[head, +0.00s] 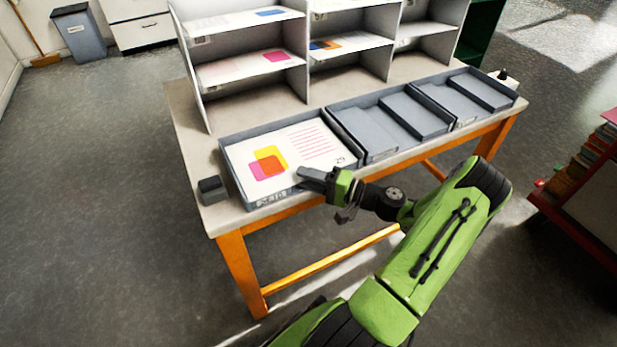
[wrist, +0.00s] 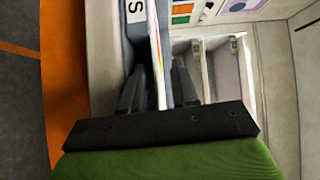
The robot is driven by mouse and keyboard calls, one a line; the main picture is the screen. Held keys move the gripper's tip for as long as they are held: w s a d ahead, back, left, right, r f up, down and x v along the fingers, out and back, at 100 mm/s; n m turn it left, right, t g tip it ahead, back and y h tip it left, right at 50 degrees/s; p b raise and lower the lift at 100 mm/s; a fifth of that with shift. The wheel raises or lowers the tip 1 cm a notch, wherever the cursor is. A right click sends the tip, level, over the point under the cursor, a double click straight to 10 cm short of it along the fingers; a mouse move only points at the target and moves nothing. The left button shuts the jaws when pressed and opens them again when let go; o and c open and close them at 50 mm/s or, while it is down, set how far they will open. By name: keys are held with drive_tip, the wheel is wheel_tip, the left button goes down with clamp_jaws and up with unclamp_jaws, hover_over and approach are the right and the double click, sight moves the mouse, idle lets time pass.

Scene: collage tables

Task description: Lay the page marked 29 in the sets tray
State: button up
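The page marked 29 (head: 308,138), white with yellow, pink and red-orange squares and pink lines, lies in the leftmost grey tray (head: 227,160). The tray's front label is small and partly hidden by my gripper in the head view; the wrist view shows an S on a label (wrist: 135,10).
Two more grey trays (head: 375,158), (head: 425,92) stand to the right and look empty. A grey shelf unit (head: 205,85) behind holds other printed sheets. A small dark block (head: 212,188) sits at the table's left corner. A red book cart (head: 545,205) stands at the right.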

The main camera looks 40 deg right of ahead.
drive_tip(key=shift+f, duration=0.2)
drive_tip(key=p+v, duration=0.3)
drive_tip(key=v, duration=1.2)
drive_tip(key=shift+s+d, duration=0.15)
drive_tip(key=shift+s, duration=0.2)
drive_tip(key=shift+r, duration=0.1)
